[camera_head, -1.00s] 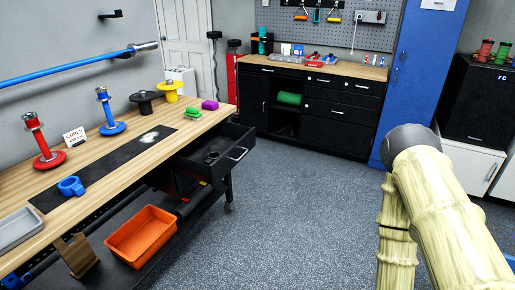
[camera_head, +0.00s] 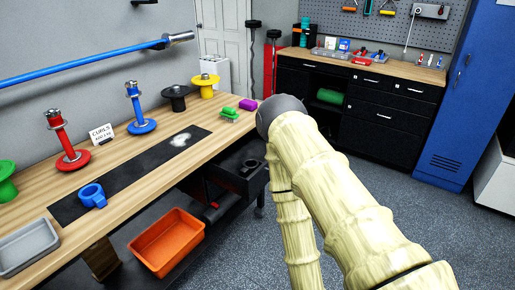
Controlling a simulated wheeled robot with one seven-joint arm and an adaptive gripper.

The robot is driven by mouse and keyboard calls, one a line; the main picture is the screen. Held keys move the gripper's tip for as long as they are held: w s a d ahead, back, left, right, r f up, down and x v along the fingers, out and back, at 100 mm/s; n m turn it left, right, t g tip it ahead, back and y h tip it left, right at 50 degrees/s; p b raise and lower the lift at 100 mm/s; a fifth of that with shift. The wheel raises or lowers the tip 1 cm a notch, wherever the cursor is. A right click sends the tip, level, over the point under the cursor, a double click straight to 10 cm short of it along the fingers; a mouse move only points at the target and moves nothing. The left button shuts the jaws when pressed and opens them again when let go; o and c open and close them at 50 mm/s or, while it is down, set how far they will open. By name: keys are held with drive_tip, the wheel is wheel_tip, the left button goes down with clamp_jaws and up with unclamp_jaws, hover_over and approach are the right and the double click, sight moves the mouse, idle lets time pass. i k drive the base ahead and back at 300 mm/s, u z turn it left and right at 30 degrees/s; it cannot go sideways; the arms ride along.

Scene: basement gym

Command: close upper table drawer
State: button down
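The upper table drawer (camera_head: 232,182) is black and stands open, sticking out from under the right edge of the wooden table (camera_head: 150,175). Some dark round items lie inside it. The drawer's front and handle are largely hidden behind my arm. My arm, pale and bamboo-patterned with a dark grey joint, rises from the lower right, with that joint in front of the drawer's far end. My gripper is not in view, so its distance to the drawer cannot be told.
On the table stand red and blue weight holders (camera_head: 66,145), a grey tray (camera_head: 27,247) and a blue clamp (camera_head: 92,196). An orange bin (camera_head: 167,243) sits below. A black workbench (camera_head: 380,115) and blue locker (camera_head: 462,100) stand behind. The floor right of the table is open.

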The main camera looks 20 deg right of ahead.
sight(223, 169)
drive_tip(key=u, duration=0.15)
drive_tip(key=i, duration=0.65)
drive_tip(key=z, duration=0.65)
drive_tip(key=i, duration=0.65)
drive_tip(key=z, duration=0.7)
